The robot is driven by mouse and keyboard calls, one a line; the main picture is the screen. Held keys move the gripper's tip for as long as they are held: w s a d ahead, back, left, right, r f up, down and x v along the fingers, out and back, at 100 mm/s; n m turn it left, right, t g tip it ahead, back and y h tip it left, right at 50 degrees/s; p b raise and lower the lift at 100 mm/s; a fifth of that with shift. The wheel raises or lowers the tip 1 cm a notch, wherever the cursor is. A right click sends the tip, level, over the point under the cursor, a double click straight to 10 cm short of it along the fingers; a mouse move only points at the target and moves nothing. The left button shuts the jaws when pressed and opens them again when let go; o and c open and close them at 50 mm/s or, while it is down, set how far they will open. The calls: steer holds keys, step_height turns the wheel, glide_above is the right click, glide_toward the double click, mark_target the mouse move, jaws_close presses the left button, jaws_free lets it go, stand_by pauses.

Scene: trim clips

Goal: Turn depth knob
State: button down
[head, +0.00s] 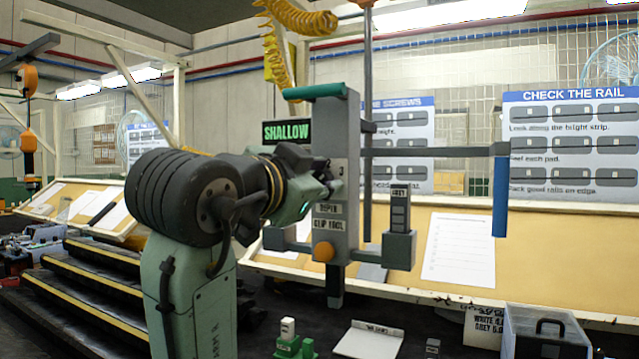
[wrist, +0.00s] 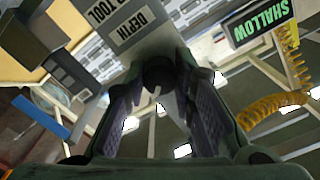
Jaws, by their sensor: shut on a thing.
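The clip tool (head: 347,130) is a grey upright column with a green top bar and labels reading DEPTH and CLIP TOOL. The dark round depth knob (wrist: 159,73) sits on its face above the DEPTH label in the head view, mostly hidden there by my fingers. My gripper (head: 327,180) is at the column and shut on the knob; in the wrist view the two fingertips (wrist: 160,80) press on either side of it. A black display (head: 287,133) behind my wrist reads SHALLOW in green.
An orange button (head: 324,252) is low on the tool. A grey block stack (head: 400,208) stands on the tool's right arm. A blue hanging bar (head: 500,195) is further right. A clear case (head: 543,332), a white tray (head: 368,340) and green parts (head: 290,345) lie below.

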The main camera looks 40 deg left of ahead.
steer(key=shift+m, duration=1)
steer(key=c, duration=1.3)
jaws_free()
steer(key=shift+c, duration=0.2)
steer(key=shift+s, duration=0.1)
steer(key=v, duration=1.2)
steer(key=shift+w, duration=0.2)
